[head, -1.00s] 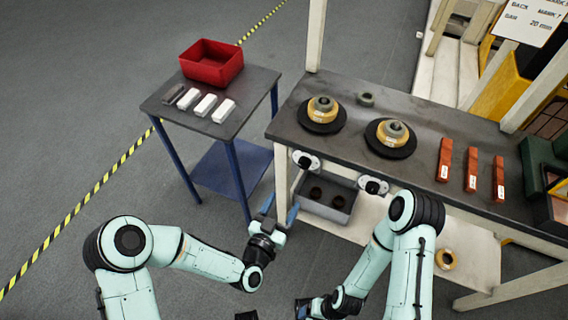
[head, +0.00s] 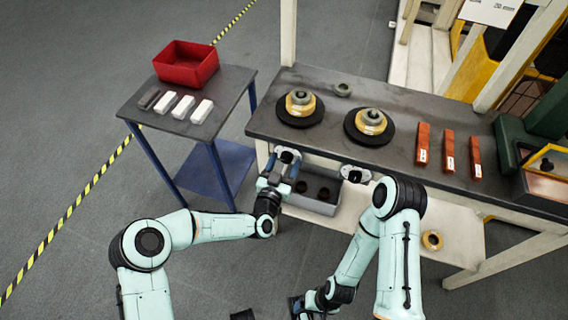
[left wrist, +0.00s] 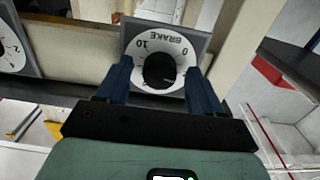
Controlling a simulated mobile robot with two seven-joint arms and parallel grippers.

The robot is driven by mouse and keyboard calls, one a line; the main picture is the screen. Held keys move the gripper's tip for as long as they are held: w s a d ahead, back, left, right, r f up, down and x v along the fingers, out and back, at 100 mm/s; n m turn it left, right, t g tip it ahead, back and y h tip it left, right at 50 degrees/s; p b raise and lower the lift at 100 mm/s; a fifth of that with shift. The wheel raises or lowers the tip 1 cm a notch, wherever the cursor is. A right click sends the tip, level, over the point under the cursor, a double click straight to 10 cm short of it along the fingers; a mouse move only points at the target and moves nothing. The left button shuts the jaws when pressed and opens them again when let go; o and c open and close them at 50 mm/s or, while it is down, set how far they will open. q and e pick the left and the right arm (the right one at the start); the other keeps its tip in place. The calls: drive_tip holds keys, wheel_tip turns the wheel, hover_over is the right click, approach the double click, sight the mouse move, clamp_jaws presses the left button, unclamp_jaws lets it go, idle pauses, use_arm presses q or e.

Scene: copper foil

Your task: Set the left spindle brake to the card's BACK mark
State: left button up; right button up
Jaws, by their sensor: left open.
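The left spindle brake (head: 288,155) is a white dial with a black knob on the bench's front edge, below the left spindle (head: 299,103). In the left wrist view its face (left wrist: 180,43) shows upside down, with BRAKE, 0 and 10. My left gripper (head: 279,170) is open in front of the dial. In the left wrist view its blue fingers stand either side of the black knob (left wrist: 159,70); I cannot tell whether they touch it. The card (head: 490,11) is cut off at the top right, its writing unreadable. My right gripper (head: 300,308) is low, its jaws unclear.
The right brake dial (head: 355,174) is on the same bench edge; part of it also shows in the left wrist view (left wrist: 10,48). A grey bin (head: 315,205) sits below. Orange bars (head: 448,152) lie on the bench. A side table (head: 225,85) with a red box (head: 186,63) stands left.

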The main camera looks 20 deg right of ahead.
use_arm(q)
drive_tip(key=c, duration=1.1)
drive_tip(key=shift+o, duration=0.2)
drive_tip(key=shift+m, duration=0.3)
